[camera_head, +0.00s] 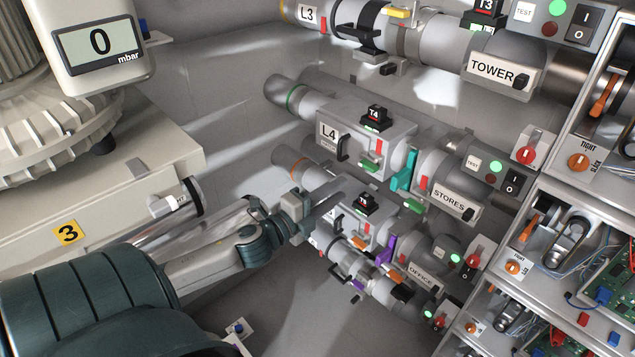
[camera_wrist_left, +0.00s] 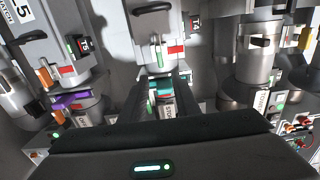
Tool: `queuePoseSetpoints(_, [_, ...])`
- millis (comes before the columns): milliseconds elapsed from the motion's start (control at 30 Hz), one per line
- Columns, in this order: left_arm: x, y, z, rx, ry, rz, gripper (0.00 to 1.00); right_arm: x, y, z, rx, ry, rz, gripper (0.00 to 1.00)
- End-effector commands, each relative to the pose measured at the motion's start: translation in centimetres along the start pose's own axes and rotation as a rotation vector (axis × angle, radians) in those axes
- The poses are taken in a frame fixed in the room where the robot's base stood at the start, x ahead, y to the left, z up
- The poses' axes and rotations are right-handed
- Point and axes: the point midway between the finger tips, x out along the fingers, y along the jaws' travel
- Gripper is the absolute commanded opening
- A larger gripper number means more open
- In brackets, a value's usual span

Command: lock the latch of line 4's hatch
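Line 4's hatch is on a grey box (camera_head: 345,117) marked L4, with a black handle (camera_head: 343,148). Its green latch (camera_head: 370,166) is on the box's front near a red mark (camera_head: 378,148). In the left wrist view the green latch (camera_wrist_left: 158,50) stands upright beside the red mark (camera_wrist_left: 176,49), below the handle (camera_wrist_left: 152,9). My left gripper (camera_head: 336,196) is below the L4 box in the head view, beside the lower line's box. In the wrist view its dark fingers (camera_wrist_left: 163,75) are apart, with nothing seen held, short of the latch. My right gripper is not in view.
The lower line's box (camera_head: 352,228), with orange latch (camera_wrist_left: 45,77) and purple gate (camera_head: 386,249), is close to my left gripper. A teal gate (camera_head: 404,171) stands right of the latch. The L3 pipe (camera_head: 306,14) runs above. The panel racks (camera_head: 545,190) stand right.

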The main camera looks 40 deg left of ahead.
Motion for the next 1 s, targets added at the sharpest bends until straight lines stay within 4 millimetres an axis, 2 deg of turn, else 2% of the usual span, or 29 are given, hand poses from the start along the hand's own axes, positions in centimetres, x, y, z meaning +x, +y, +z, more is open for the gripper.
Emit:
queuePoseSetpoints(267, [-3.7, 0.3, 0.0, -0.002, 0.000, 0.002, 0.29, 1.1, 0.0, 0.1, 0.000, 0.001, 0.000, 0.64])
queuePoseSetpoints(400, [-4.8, 0.2, 0.0, -0.001, 0.000, 0.001, 0.29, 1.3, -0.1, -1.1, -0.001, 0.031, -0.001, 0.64])
queuePoseSetpoints(600, [-5.6, 0.1, 0.0, -0.001, 0.001, 0.001, 0.29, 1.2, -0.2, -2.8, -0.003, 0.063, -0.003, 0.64])
queuePoseSetpoints(1000, [-5.6, 0.0, 0.0, 0.000, 0.000, 0.000, 0.29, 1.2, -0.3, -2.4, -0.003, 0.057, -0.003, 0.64])
